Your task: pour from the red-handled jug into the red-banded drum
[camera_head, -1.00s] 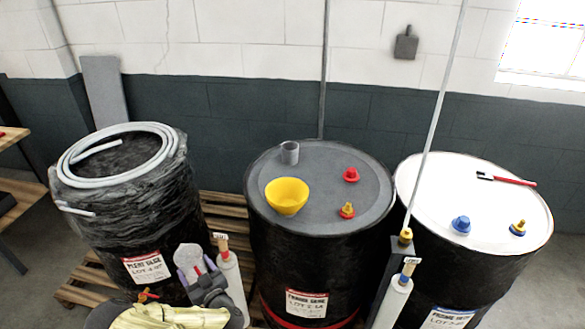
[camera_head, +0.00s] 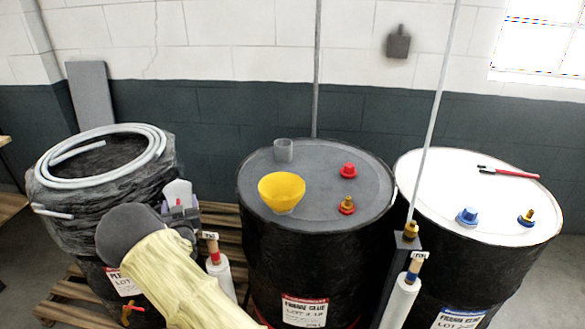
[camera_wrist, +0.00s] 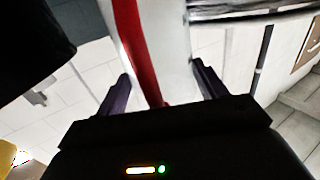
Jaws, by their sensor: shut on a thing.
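The red-banded drum (camera_head: 300,255) stands in the middle, with a red label and a bit of red band low down. A yellow funnel (camera_head: 281,190) sits upright on its grey lid. My gripper (camera_head: 181,208) is left of this drum, in front of the wrapped left drum, partly hidden by my arm. It is shut on the red-handled jug (camera_head: 178,192), whose pale body shows above the fingers. In the wrist view the jug's red handle (camera_wrist: 133,40) runs between the fingers of my gripper (camera_wrist: 165,88), against the white body. The jug's contents are hidden.
A grey cup (camera_head: 283,150), a red plug (camera_head: 348,171) and a red-based brass fitting (camera_head: 347,205) stand on the middle lid. A white-lidded drum (camera_head: 440,180) is at right. A thin upright pole (camera_head: 432,130) rises between them. A coiled hose (camera_head: 150,160) tops the left drum.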

